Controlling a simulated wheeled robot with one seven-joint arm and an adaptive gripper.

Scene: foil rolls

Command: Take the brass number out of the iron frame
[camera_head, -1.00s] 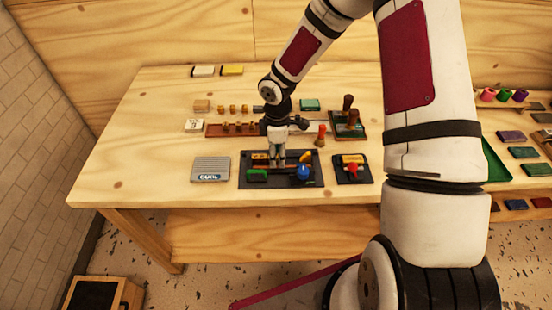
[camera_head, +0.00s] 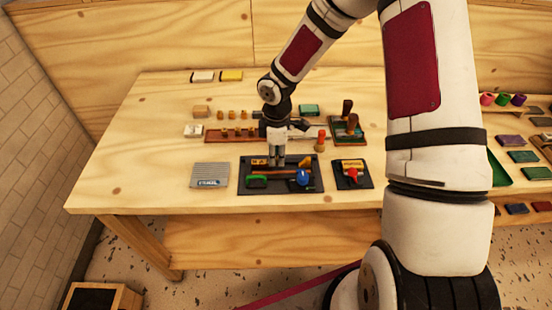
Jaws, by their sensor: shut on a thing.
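The black iron frame (camera_head: 280,189) lies near the front middle of the table. A yellow-brass piece (camera_head: 259,161) shows at the left of its back row, and another yellowish piece (camera_head: 305,161) lies at the right. My gripper (camera_head: 277,163) points straight down over the back part of the frame, between these two. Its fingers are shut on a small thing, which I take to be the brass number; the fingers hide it. I cannot tell whether it is clear of the frame.
A green-handled tool (camera_head: 257,181) and a blue knob (camera_head: 303,178) are on the frame's front part. A grey ribbed plate (camera_head: 210,175) lies to the left, a small black tray (camera_head: 352,175) to the right. Behind stand a brown rack (camera_head: 220,134) and an orange-red handled stamp (camera_head: 321,140).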

